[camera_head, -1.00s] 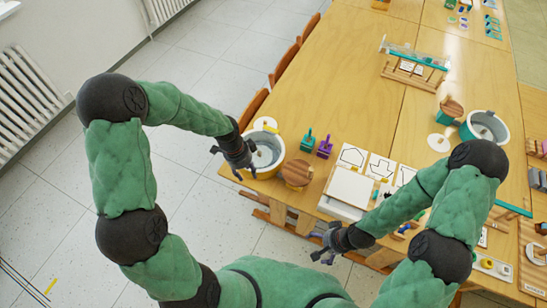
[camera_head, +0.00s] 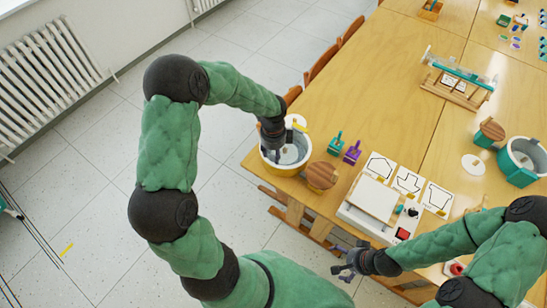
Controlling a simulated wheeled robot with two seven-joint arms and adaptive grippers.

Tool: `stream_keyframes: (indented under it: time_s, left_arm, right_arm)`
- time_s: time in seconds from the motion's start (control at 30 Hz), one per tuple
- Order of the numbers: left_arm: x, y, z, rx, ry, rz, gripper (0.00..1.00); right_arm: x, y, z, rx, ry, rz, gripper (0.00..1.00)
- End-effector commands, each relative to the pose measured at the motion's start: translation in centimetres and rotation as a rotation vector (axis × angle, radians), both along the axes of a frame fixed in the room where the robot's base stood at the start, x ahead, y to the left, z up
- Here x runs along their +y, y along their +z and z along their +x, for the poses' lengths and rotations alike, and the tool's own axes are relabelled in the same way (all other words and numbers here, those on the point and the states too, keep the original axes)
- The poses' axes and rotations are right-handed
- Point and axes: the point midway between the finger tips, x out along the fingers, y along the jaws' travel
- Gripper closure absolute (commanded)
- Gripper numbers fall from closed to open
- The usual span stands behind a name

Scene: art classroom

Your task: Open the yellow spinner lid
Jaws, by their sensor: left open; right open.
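The yellow spinner (camera_head: 279,170) is a round yellow tub with a pale inside, standing at the near left corner of the table. A round wooden disc with a handle (camera_head: 321,176) is beside it on the right; I cannot tell whether it is the spinner's lid. A white disc (camera_head: 296,121) lies just behind the tub. My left gripper (camera_head: 276,153) is open, pointing down over the tub's left inner side and hiding part of it. I cannot tell whether it touches the tub. My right gripper (camera_head: 345,264) is open and empty, in front of the table's near edge.
A white board (camera_head: 374,198) and drawn cards (camera_head: 408,181) lie at the near middle. The table's centre is clear.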

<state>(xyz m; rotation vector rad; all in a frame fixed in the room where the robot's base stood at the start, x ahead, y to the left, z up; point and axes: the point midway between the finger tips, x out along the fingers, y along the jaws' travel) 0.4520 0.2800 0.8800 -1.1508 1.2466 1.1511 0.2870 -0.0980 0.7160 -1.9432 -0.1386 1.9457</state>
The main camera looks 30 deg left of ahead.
Motion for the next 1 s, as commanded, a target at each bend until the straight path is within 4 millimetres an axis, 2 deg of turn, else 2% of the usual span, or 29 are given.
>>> stream_keyframes:
  time_s: [0.03,0.2,0.53,0.57,0.7,1.0]
  left_arm:
    - [0.0,-0.8,0.0,0.001,0.000,0.000,0.56]
    - [0.0,-2.1,0.0,0.000,0.000,0.000,0.56]
    - [0.0,-2.3,0.0,-0.001,0.001,0.000,0.56]
    - [0.0,-2.3,0.0,-0.001,0.001,0.000,0.59]
    - [0.0,-2.3,0.0,-0.001,0.001,0.000,0.99]
    - [0.0,-2.2,0.0,0.004,0.000,0.000,1.00]
  right_arm:
    - [0.0,-0.3,0.0,0.000,0.000,0.000,0.00]
    - [0.0,-0.6,0.0,0.000,0.000,0.000,0.00]
    - [0.0,-0.6,0.0,0.000,0.000,0.000,0.00]
    - [0.0,-0.6,0.0,0.000,0.000,0.000,0.00]
    - [0.0,-0.6,0.0,0.000,0.000,0.000,0.00]
    - [0.0,-0.5,0.0,0.000,0.000,0.000,0.00]
